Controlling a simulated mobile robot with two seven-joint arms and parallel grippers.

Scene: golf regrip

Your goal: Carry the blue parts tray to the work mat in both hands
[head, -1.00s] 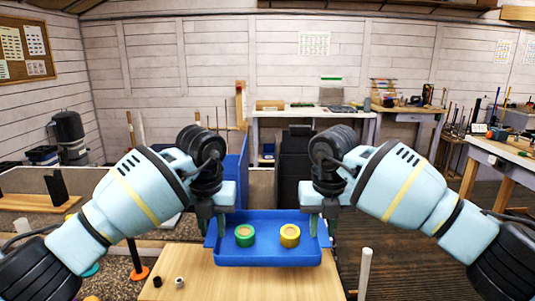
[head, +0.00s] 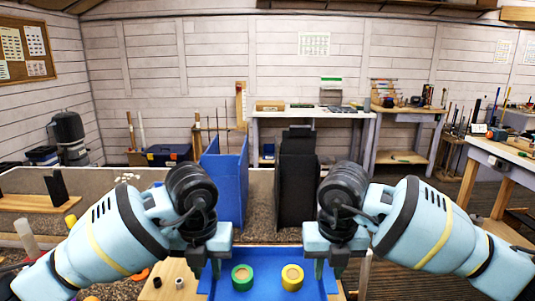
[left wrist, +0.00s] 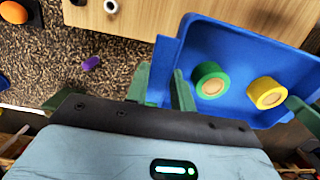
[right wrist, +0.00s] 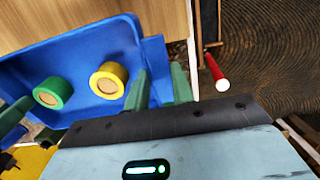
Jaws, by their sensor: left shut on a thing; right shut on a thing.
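The blue parts tray (head: 262,255) is at the bottom centre of the head view, its near part cut off by the frame edge. A green roll (head: 242,277) and a yellow roll (head: 292,277) stand in it. My left gripper (head: 210,264) is shut on the tray's left edge; the left wrist view shows the blue flange (left wrist: 162,68) between its fingers. My right gripper (head: 327,264) is shut on the right edge, with the flange (right wrist: 154,62) between its fingers in the right wrist view. I cannot make out the work mat for certain.
A wooden top (head: 172,272) with a black and a white small piece lies left of and below the tray. A speckled surface (left wrist: 60,45) adjoins it, with a purple piece (left wrist: 91,63). Beyond stand a blue panel (head: 228,180) and a black case (head: 297,175).

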